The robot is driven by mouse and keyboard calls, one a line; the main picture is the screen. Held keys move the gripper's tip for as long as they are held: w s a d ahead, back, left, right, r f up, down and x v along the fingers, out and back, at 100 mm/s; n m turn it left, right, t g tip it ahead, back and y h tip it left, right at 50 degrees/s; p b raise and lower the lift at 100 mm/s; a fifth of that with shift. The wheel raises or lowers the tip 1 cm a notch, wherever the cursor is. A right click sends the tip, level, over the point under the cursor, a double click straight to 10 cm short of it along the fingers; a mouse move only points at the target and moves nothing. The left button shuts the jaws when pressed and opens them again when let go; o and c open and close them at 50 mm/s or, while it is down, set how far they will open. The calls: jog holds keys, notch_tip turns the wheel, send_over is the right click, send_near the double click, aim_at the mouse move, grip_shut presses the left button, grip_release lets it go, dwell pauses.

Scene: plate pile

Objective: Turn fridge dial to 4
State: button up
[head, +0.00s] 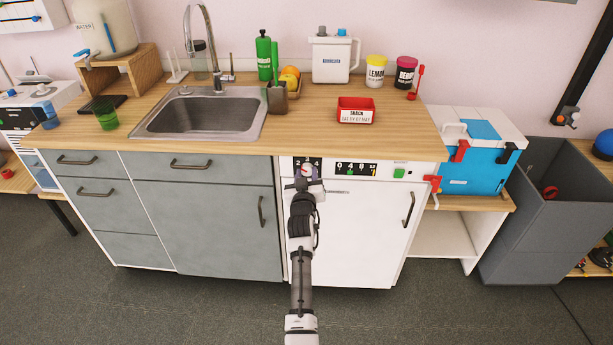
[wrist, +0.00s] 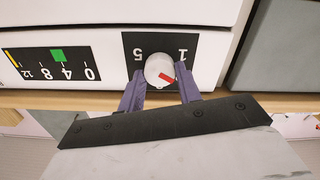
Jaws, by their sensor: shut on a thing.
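The fridge dial (wrist: 159,66) is a round white knob with a red pointer mark, set on a black number plate (wrist: 131,41). In the wrist view the plate's 5 and 1 show upside down above the knob, and the red mark lies on its lower right part. In the head view the plate (head: 298,161) is at the upper left of the white fridge front (head: 362,225), with a 2 and a 4 readable. My gripper (wrist: 159,84) is shut on the dial, one finger on each side. The fingers hide the plate's lower part.
A black scale (wrist: 54,64) with a green marker is beside the dial; it also shows in the head view (head: 356,168). The wooden counter (head: 215,148) overhangs the fridge front. A fridge handle (head: 408,209) sticks out at the right. The floor in front is clear.

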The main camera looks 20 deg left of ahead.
jog(key=shift+f, duration=0.1)
jog(key=m+b, duration=0.1)
jog(key=b, duration=0.1)
jog(key=shift+f+m+b, duration=0.15)
jog(key=shift+m+b, duration=0.25)
jog(key=m+b, duration=0.3)
jog(key=b, duration=0.1)
jog(key=m+b, duration=0.5)
jog(key=m, duration=0.2)
jog(key=m+b, duration=0.4)
jog(key=m, duration=0.2)
jog(key=m+b, duration=0.2)
jog(key=m, duration=0.3)
jog(key=shift+m, duration=0.3)
jog(key=shift+d, duration=0.1)
jog(key=o, duration=1)
